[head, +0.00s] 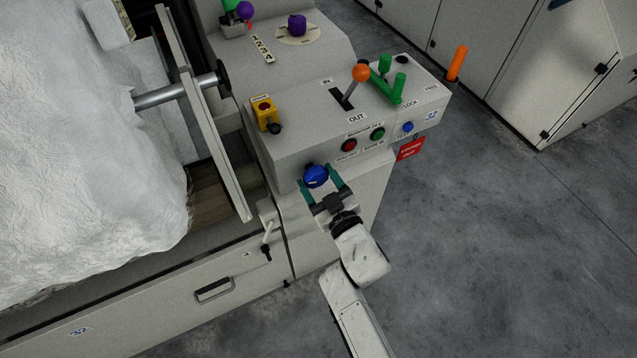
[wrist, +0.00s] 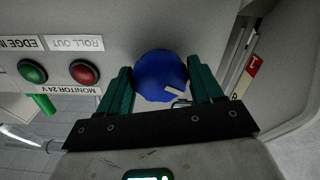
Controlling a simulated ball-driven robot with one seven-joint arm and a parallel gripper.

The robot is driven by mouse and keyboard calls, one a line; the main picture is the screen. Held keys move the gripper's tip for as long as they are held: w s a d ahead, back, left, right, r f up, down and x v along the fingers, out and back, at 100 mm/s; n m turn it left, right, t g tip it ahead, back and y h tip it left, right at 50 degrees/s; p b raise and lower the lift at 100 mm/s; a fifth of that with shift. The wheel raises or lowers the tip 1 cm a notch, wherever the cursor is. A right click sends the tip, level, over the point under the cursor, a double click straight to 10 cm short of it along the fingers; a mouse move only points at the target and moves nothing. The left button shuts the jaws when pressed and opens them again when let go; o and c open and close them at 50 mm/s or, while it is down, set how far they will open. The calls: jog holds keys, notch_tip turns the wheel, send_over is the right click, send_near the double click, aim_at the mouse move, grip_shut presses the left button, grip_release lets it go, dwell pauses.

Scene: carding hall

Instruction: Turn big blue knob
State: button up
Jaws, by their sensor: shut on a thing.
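The big blue knob (head: 316,176) sits on the front face of the grey control box, below the yellow switch box. My gripper (head: 322,182) reaches up to it from below, with one teal finger on each side. In the wrist view the round blue knob (wrist: 160,76) lies between the two teal fingers of my gripper (wrist: 162,88), and the jaws are shut on it. A pale mark shows on the lower right of the knob's face. The knob's base is hidden behind its round face.
Right of the knob are a red button (head: 349,145), a green button (head: 377,134) and a small blue button (head: 407,127). An orange-topped lever (head: 361,73) and green handles (head: 385,82) stand above. A white fibre roll (head: 90,160) is at left. Floor at right is clear.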

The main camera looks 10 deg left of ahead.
jog(key=shift+d+f+n+b, duration=0.1)
jog(key=shift+f+n+b, duration=0.15)
jog(key=shift+n, duration=0.65)
jog(key=shift+d+f+n+b, duration=0.1)
jog(key=shift+n+b, duration=0.2)
jog(key=shift+n, duration=0.6)
jog(key=o, duration=0.8)
jog(key=shift+c, duration=0.2)
jog(key=shift+o, duration=1.2)
jog(key=shift+r, duration=0.2)
jog(key=p+v, duration=0.3)
jog(key=v, duration=0.7)
jog(key=shift+s+d, duration=0.2)
jog(key=shift+s, duration=0.1)
